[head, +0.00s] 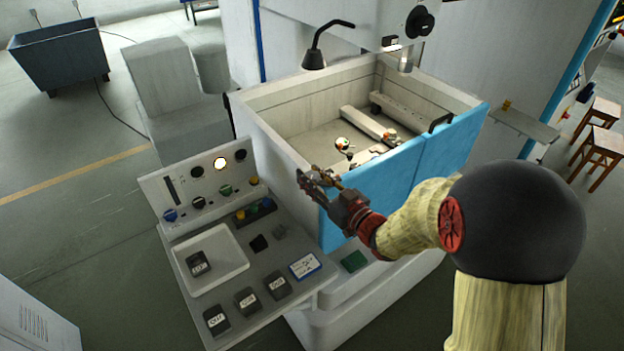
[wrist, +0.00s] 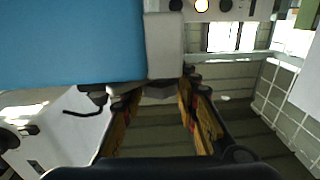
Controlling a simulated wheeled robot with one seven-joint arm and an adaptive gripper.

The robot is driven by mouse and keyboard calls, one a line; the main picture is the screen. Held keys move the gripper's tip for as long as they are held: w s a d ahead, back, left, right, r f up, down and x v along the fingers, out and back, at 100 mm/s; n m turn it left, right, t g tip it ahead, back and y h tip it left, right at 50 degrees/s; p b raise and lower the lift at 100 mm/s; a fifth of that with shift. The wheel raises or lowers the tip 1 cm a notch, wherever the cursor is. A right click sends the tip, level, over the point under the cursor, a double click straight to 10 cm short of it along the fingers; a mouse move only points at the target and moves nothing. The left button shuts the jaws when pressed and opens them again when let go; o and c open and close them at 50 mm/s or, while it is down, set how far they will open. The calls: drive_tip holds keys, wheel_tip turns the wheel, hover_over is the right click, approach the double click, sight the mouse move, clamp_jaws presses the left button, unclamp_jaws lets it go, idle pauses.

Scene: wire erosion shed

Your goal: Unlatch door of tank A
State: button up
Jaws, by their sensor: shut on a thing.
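The tank (head: 262,130) is a white open-topped box, and its front door (head: 400,180) is blue with a dark handle (head: 440,122) near its right end. The blue door also fills the upper left of the wrist view (wrist: 70,40). My gripper (head: 318,180) is at the door's left end, by the tank's front left corner. In the wrist view its fingers (wrist: 158,92) stand either side of a small grey piece below the white corner post (wrist: 165,45). This piece seems to be the latch; my gripper is shut on it and hides most of it in the head view.
A control panel (head: 195,225) with knobs, a lit lamp and a white tray (head: 212,260) stands close left of the gripper. A small shelf (head: 525,124) juts out right of the tank, with stools (head: 600,140) beyond.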

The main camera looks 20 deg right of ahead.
drive_tip(key=m+h+b, duration=0.2)
drive_tip(key=h, duration=0.2)
drive_tip(key=m+t+h+b, duration=0.1)
drive_tip(key=m+h+b, duration=0.2)
drive_tip(key=h, duration=0.1)
drive_tip(key=shift+a+f, duration=0.1)
drive_tip(key=shift+a, duration=0.1)
drive_tip(key=m+h+b, duration=0.1)
drive_tip(key=m+h, duration=0.1)
drive_tip(key=h, duration=0.2)
drive_tip(key=shift+m, duration=0.4)
drive_tip(key=shift+d+r+m+g+h, duration=0.1)
drive_tip(key=shift+r+m+g+h, duration=0.1)
drive_tip(key=shift+m+g+h, duration=0.85)
drive_tip(key=shift+h, duration=0.55)
drive_tip(key=o, duration=1.2)
drive_tip(key=shift+d, duration=0.1)
drive_tip(key=shift+c, duration=0.2)
drive_tip(key=v, duration=1.2)
drive_tip(key=shift+f, duration=0.3)
